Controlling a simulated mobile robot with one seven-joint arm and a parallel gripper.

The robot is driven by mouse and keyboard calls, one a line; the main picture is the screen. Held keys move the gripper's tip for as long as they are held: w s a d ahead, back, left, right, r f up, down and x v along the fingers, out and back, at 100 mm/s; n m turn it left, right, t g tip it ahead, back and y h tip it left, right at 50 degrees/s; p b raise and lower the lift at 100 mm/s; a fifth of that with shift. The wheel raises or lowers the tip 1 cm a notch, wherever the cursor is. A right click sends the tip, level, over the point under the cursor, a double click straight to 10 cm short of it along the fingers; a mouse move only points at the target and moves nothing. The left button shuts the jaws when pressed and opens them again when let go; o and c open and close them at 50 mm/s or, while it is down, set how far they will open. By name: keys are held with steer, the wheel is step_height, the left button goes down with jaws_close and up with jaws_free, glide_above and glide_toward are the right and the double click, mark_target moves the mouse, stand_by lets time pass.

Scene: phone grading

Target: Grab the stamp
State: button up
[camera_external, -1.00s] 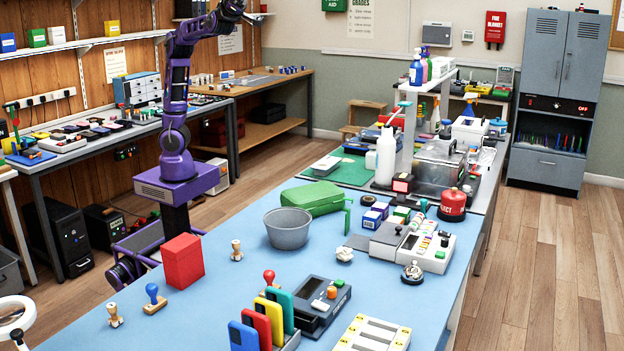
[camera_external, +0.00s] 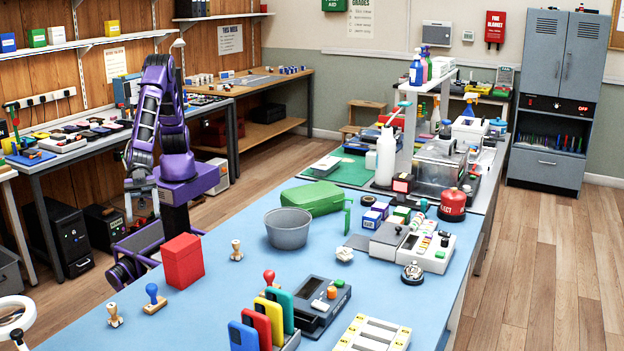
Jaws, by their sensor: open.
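Several stamps stand on the blue table (camera_external: 215,292). One has a blue handle on a wooden base (camera_external: 152,297), in front of the red box. One has a red handle (camera_external: 269,279), near the grey device. Two small wooden ones stand at the front left (camera_external: 114,317) and right of the red box (camera_external: 236,251). My gripper (camera_external: 142,213) hangs open and pointing down, left of my column. It looks empty and appears off the table's left edge, apart from every stamp.
A red box (camera_external: 183,261) stands near the table's left edge, between my gripper and much of the tabletop. A grey bowl (camera_external: 288,229), a green case (camera_external: 311,198), a rack of coloured phones (camera_external: 286,341) and a dark device (camera_external: 317,305) also stand there. A workbench (camera_external: 60,166) lies behind my arm.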

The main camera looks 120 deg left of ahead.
mark_target(111, 305)
steer(key=s+d+f+g, duration=0.2)
steer(key=s+f, duration=1.1)
steer(key=f, duration=0.1)
steer(key=shift+y, duration=0.4)
steer(key=b+x, duration=0.1)
steer(key=x, duration=1.6)
steer(key=shift+s+d+f, duration=0.2)
steer(key=shift+c, duration=0.3)
jaws_close()
